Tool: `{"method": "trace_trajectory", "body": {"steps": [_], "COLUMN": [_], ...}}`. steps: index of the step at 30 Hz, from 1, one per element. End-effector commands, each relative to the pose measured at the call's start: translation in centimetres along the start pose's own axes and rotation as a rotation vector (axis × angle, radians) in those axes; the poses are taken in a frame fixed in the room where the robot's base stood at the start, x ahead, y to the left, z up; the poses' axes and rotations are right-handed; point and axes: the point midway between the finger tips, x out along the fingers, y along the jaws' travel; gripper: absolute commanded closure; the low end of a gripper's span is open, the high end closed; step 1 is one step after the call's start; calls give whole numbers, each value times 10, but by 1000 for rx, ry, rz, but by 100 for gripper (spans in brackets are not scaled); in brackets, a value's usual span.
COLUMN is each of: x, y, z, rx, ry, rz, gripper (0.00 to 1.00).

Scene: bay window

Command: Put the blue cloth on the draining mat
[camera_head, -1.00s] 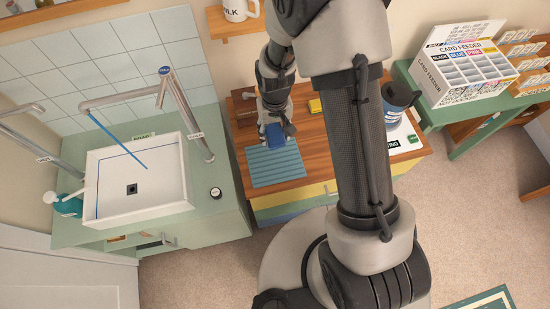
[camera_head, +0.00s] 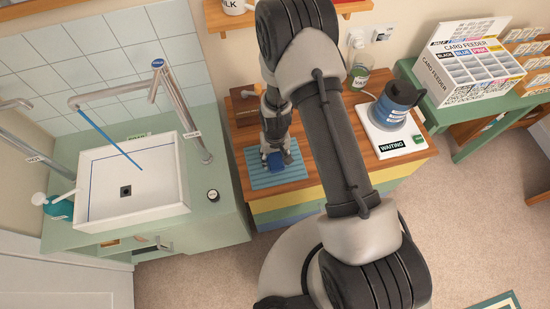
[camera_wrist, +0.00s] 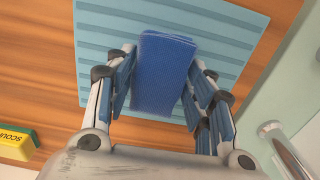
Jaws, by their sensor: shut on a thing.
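The blue cloth (camera_wrist: 163,70) is a folded dark blue block between the fingers of my gripper (camera_wrist: 162,88) in the wrist view. My gripper is shut on it. In the head view the cloth (camera_head: 275,161) shows below my gripper (camera_head: 276,155), over the draining mat (camera_head: 262,180). The mat is light blue with darker stripes and lies on the wooden counter. It also shows behind the cloth in the wrist view (camera_wrist: 101,55). I cannot tell whether the cloth touches the mat.
A white sink (camera_head: 150,185) with a tap stands to the left. A blue jug (camera_head: 396,102) stands on a white base (camera_head: 385,128) at the counter's right. A yellow and green scourer (camera_wrist: 16,142) lies on the counter in the wrist view. My arm hides part of the counter.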

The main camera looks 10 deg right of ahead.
Motion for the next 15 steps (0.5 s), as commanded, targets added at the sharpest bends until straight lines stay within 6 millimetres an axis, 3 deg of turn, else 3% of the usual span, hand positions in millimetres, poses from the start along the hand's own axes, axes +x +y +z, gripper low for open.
{"method": "trace_trajectory", "body": {"steps": [11, 12, 15], "x": [5, 4, 4], "y": [0, 0, 0], "z": [-1, 0, 0], "rx": [0, 0, 0], "ry": [1, 1, 1], "rz": [0, 0, 0], "gripper": [100, 49, 42]}}
